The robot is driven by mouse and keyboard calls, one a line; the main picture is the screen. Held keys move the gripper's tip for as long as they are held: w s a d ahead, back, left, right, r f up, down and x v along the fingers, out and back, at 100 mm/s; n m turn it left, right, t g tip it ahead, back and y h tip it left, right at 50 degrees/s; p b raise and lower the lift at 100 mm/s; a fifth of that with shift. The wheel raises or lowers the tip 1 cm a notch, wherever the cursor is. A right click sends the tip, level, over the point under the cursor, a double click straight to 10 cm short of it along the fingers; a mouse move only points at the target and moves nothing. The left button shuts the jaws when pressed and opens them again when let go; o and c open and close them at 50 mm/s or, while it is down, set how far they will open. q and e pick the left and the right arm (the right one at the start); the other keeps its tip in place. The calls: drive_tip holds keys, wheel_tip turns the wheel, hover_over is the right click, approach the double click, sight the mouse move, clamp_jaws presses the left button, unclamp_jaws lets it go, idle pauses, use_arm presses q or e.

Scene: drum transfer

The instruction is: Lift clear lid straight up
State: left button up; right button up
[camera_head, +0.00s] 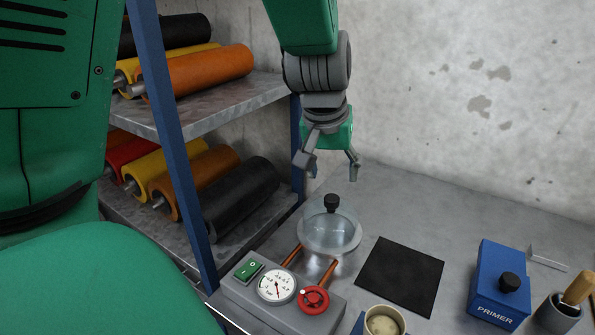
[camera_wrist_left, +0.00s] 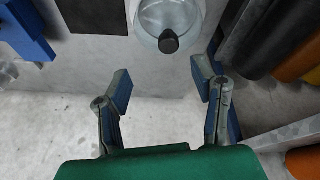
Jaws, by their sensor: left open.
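The clear lid (camera_head: 343,232) is a see-through dome with a black knob (camera_head: 331,203) on top. It sits on a small unit with copper pipes on the grey bench. In the left wrist view the lid (camera_wrist_left: 150,17) and its knob (camera_wrist_left: 168,41) show at the top, beyond the fingertips. My left gripper (camera_head: 330,166) is open and empty, pointing down above and a little behind the knob, not touching it. Its two spread fingers also show in the left wrist view (camera_wrist_left: 162,83). My right gripper is not in view.
A control box (camera_head: 240,299) with a gauge and red handwheel (camera_head: 313,299) stands in front of the lid. A black mat (camera_head: 402,276) lies to the right, then a blue PRIMER box (camera_head: 498,284). A cup (camera_head: 384,321) is at front. A shelf of rollers (camera_head: 225,117) stands left.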

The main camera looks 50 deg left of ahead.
sight(332, 198)
use_arm(q)
drive_tip(key=shift+m+y, duration=0.3)
drive_tip(key=shift+y, duration=0.3)
drive_tip(key=x, duration=0.2)
drive_tip(key=b+x, duration=0.1)
drive_tip(key=x, duration=0.4)
drive_tip(key=shift+w+a+r, duration=0.1)
drive_tip(key=shift+w+r, duration=0.05)
drive_tip(key=shift+w, duration=0.15)
drive_tip(key=x, duration=0.3)
drive_tip(key=b+x, duration=0.1)
drive_tip(key=x, duration=0.1)
drive_tip(key=shift+s, duration=0.3)
drive_tip(key=shift+w+a+f, duration=0.1)
drive_tip(key=shift+f, duration=0.15)
drive_tip(key=shift+r, duration=0.1)
drive_tip(key=c, duration=0.4)
clamp_jaws()
